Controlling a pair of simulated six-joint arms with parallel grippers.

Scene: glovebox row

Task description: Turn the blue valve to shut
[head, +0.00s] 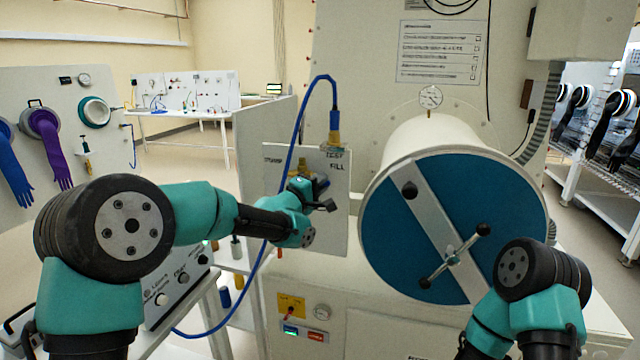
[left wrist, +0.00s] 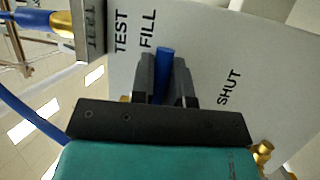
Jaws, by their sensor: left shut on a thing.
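The blue valve handle (left wrist: 165,58) is between the two dark fingers of my left gripper (left wrist: 165,78) in the left wrist view. The fingers are shut on it. Its blue tip sticks out past them, close to the word FILL and apart from the word SHUT on the white panel (left wrist: 205,45). In the head view my left gripper (head: 322,193) is at the panel (head: 335,225), right of the blue hose, and hides most of the valve. My right arm shows at the lower right, but its gripper cannot be made out.
A blue hose (head: 299,125) loops from a brass fitting (head: 334,138) above the panel down to the floor side. A large blue round door (head: 390,230) with a crossbar handle stands right of the panel. A control box (head: 175,285) with knobs is at the lower left.

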